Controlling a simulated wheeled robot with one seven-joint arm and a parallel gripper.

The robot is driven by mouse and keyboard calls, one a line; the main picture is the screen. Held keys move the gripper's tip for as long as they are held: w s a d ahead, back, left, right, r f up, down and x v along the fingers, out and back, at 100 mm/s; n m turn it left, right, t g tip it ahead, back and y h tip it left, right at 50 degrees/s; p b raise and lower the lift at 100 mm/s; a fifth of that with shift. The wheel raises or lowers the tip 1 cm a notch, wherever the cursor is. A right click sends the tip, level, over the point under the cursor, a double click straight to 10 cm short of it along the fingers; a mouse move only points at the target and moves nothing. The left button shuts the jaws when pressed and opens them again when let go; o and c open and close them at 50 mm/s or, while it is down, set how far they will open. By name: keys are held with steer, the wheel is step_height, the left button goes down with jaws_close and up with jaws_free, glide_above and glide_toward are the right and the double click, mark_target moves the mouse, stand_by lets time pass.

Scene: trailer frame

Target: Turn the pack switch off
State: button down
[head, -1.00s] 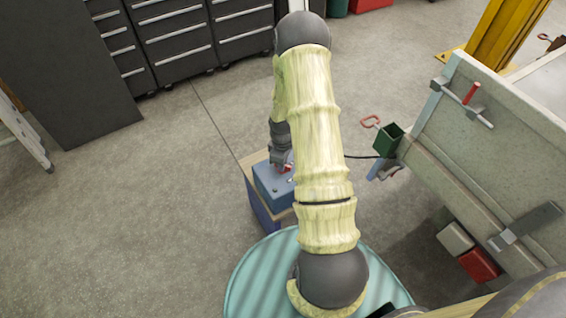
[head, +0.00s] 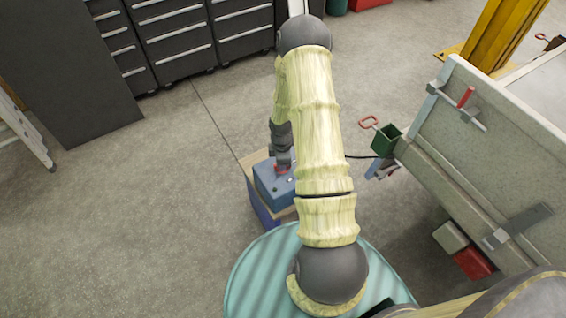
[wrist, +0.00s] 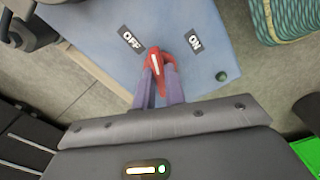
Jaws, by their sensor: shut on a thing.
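The blue pack box (head: 268,185) stands on a wooden-topped stand, with the red pack switch (head: 281,170) on its top. In the wrist view the red switch (wrist: 154,60) lies between the OFF label (wrist: 131,40) and the ON label (wrist: 194,42). Its white line points up and slightly to the OFF side. My gripper (head: 282,163) reaches down onto the box top. In the wrist view my gripper's (wrist: 159,74) two purple fingers are shut on the switch, hiding its lower part.
A black cable (head: 362,157) runs from behind my arm to a green holder (head: 386,139) on the trailer panel (head: 480,130) at right. A small green knob (wrist: 221,76) sits on the box. The floor left of the box is clear.

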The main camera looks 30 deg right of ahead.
steer(key=shift+s+a+f+n+p, duration=0.1)
steer(key=shift+n+p, duration=0.4)
steer(key=shift+n, duration=0.8)
steer(key=shift+n+p, duration=0.95)
steer(key=shift+n, duration=0.55)
steer(key=c, duration=1.4)
jaws_free()
steer(key=shift+o, duration=0.2)
steer(key=shift+r+p, duration=2.9)
steer(key=shift+r, duration=0.2)
